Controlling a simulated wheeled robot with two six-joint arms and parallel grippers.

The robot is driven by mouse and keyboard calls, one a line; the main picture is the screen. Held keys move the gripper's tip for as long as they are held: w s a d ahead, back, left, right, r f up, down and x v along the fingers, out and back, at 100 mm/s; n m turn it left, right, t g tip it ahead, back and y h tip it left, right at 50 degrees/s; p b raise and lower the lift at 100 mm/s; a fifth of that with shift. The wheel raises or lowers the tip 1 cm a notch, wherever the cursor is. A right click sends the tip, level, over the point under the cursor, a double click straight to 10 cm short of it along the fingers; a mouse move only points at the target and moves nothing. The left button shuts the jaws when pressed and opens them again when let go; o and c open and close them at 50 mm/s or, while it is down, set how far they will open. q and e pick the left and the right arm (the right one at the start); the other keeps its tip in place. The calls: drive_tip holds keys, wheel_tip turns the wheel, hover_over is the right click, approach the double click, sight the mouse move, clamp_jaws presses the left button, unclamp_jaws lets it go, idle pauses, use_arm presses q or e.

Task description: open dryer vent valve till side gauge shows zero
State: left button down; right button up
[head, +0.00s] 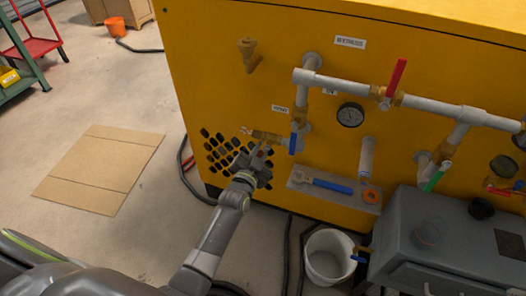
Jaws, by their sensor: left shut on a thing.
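The yellow dryer cabinet (215,65) fills the upper middle and right. A small brass valve (266,136) sticks out of its front, below a small white label, just left of a blue lever (293,143). My left gripper (262,153) is at the underside of the brass valve and is shut on its handle, most of which the fingers hide. My right gripper is not in view.
White pipe (430,104) with a red lever (396,77) runs across the cabinet. A shelf (335,190) holds a blue-handled tool. A white bucket (327,255) and grey tank (445,240) stand at lower right. Cardboard (98,168) lies on open floor at left.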

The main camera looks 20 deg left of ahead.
use_arm(q)
drive_tip(key=shift+a+r+m, duration=0.1)
drive_tip(key=shift+r+m, duration=0.05)
drive_tip(key=shift+m, duration=0.25)
drive_tip(key=c, duration=1.4)
unclamp_jaws()
